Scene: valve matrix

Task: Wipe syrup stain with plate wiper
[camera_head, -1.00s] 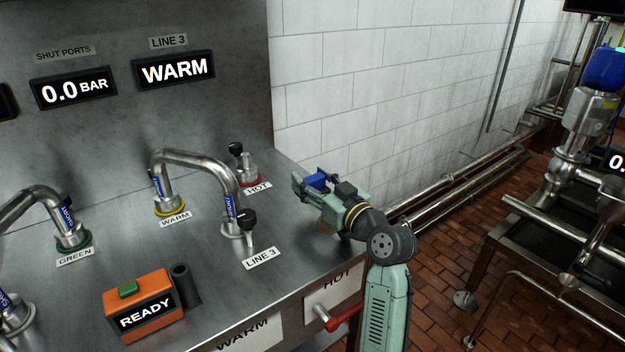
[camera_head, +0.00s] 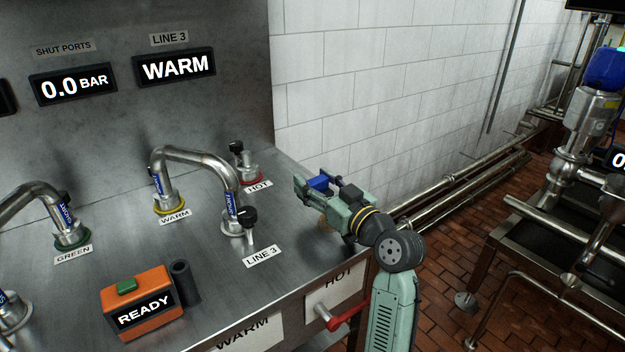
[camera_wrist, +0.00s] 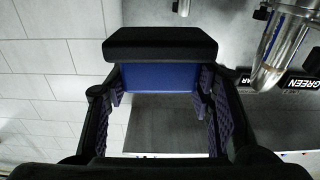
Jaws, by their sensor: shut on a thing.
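My gripper (camera_head: 316,188) is over the right end of the steel top, right of the HOT port. It is shut on a blue block with a black bar, which looks like the plate wiper (camera_wrist: 160,77). In the wrist view the wiper sits between the two finger pads, its black bar at the far side. In the head view its blue part (camera_head: 320,182) shows between the fingers.
The HOT port (camera_head: 247,166) stands close left of my gripper. A bent pipe (camera_head: 195,155) joins the WARM and LINE 3 ports. An orange READY box (camera_head: 140,303) is at the front left. A red-handled valve (camera_head: 345,315) sticks out below the front edge.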

